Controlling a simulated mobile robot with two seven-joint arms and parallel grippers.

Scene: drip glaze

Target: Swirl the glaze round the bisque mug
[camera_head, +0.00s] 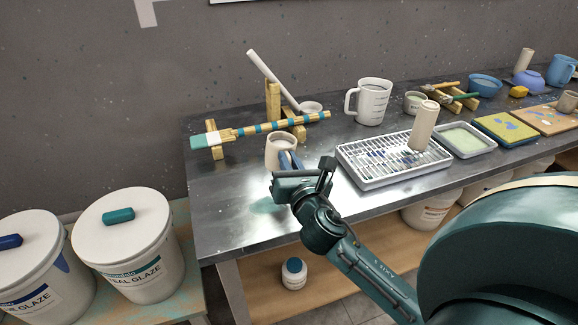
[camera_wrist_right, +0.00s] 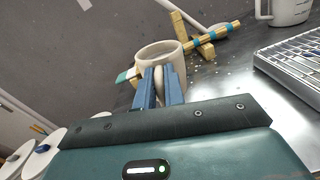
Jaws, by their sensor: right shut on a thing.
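The bisque mug (camera_head: 279,150) is cream-coloured and stands near the front left of the metal table, or is held just above it; I cannot tell which. My right gripper (camera_head: 290,162) is shut on it, with blue fingers on the near side. In the right wrist view the mug (camera_wrist_right: 158,55) shows its open rim, and the fingers (camera_wrist_right: 161,85) close around what looks like its handle. The mug looks about upright. Any glaze inside it cannot be made out. My left gripper is not in view.
A wooden rest (camera_head: 272,103) with a striped stick and a brush lies behind the mug. A measuring jug (camera_head: 373,103) stands at the back. A wire rack on a tray (camera_head: 393,173) with a clay cylinder (camera_head: 424,126) is to the right. Glaze buckets (camera_head: 127,250) stand left, below the table.

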